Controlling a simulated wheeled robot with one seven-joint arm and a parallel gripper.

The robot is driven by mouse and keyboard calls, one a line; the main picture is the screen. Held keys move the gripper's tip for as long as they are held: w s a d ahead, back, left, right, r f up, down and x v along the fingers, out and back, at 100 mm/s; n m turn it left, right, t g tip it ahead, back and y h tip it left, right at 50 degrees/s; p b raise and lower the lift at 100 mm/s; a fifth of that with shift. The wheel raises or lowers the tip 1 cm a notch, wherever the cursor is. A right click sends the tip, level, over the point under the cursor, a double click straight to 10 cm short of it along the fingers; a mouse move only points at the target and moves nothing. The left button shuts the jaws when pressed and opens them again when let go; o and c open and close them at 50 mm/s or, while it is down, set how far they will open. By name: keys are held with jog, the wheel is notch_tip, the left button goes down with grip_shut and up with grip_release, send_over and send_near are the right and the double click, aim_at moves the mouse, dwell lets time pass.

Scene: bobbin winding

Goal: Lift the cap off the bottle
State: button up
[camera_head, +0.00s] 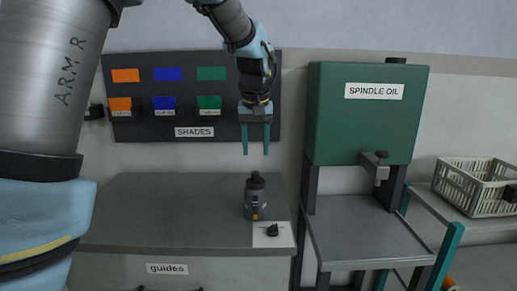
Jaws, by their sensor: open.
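The bottle (255,204) is a dark grey bottle standing upright near the right end of the grey cabinet top (160,205). Its dark cap (256,179) sits on top of it. A small orange-yellow mark shows on the bottle's front. My gripper (255,149) points straight down with its two teal fingers apart and nothing between them. In the picture its fingertips are just above the cap, with a gap between them. The exact depth between gripper and bottle cannot be told.
A white card with a small black object (272,230) lies in front of the bottle. A dark SHADES board (150,95) with coloured bins is on the wall behind. A green SPINDLE OIL tank (365,125) stands right, a crate (470,187) beyond. The cabinet top's left is clear.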

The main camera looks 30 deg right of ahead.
aim_at(255, 173)
jog(key=shift+b+x, duration=2.4)
jog(key=shift+x, duration=1.95)
jog(key=shift+a, duration=0.1)
jog(key=shift+c, duration=0.2)
grip_shut()
jog(key=shift+r+p, duration=1.85)
jog(key=shift+r, duration=0.4)
